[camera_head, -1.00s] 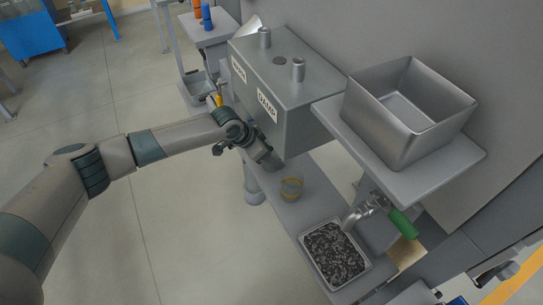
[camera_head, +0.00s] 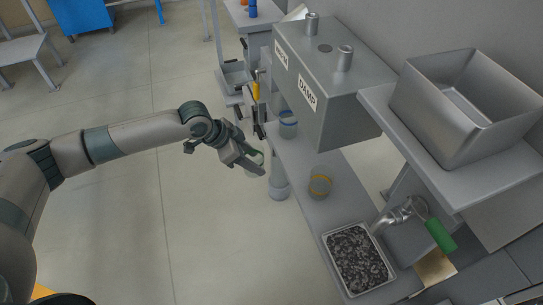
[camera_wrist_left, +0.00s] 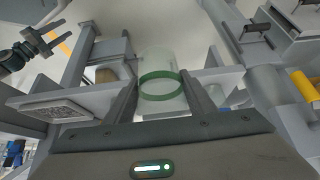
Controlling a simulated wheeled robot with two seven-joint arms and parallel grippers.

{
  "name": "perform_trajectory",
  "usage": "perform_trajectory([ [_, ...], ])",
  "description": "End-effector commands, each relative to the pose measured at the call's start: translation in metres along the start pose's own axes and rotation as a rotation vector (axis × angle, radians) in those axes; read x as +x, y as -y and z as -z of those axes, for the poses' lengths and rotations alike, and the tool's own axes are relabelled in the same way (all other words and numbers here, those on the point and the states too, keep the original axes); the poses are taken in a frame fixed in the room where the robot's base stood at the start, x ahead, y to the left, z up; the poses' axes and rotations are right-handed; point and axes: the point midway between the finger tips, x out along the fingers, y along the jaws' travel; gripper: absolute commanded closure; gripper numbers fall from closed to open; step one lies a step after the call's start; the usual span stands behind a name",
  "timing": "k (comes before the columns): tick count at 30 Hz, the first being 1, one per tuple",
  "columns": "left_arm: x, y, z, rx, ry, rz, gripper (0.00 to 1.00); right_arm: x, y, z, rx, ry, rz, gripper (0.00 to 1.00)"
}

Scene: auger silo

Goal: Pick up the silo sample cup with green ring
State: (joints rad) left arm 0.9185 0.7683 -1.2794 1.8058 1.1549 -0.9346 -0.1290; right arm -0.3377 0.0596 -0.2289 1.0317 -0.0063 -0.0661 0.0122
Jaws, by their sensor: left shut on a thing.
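The clear sample cup with a green ring (camera_wrist_left: 161,85) stands between the two fingers of my left gripper (camera_wrist_left: 160,100) in the left wrist view. The gripper is shut on it. In the head view my left gripper (camera_head: 253,163) is off the left edge of the bench, over the floor, and the cup is mostly hidden by the fingers. A cup with a yellow ring (camera_head: 320,187) and one with a blue ring (camera_head: 288,126) stand on the bench. My right gripper (camera_wrist_left: 52,38) shows at the upper left of the left wrist view, empty, with its fingers apart.
The grey bench (camera_head: 300,165) runs below a box labelled DAMP (camera_head: 345,110). A metal hopper (camera_head: 465,110) stands on a shelf at right.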

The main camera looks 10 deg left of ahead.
Motion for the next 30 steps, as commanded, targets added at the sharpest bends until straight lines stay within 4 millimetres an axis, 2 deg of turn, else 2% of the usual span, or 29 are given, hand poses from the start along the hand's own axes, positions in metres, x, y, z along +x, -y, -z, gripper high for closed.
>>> perform_trajectory([
  [3, -0.006, 0.0, -0.012, -0.001, 0.0, 0.0, 0.72, 0.002, 0.002, 0.007, 0.0, -0.021, 0.002, 0.58],
  [7, -0.011, 0.0, -0.017, 0.0, -0.001, 0.0, 0.72, 0.003, 0.002, 0.013, 0.0, -0.035, 0.003, 0.58],
  [30, -0.012, 0.0, -0.018, 0.0, -0.001, 0.0, 0.72, 0.002, 0.002, 0.014, 0.0, -0.035, 0.002, 0.58],
])
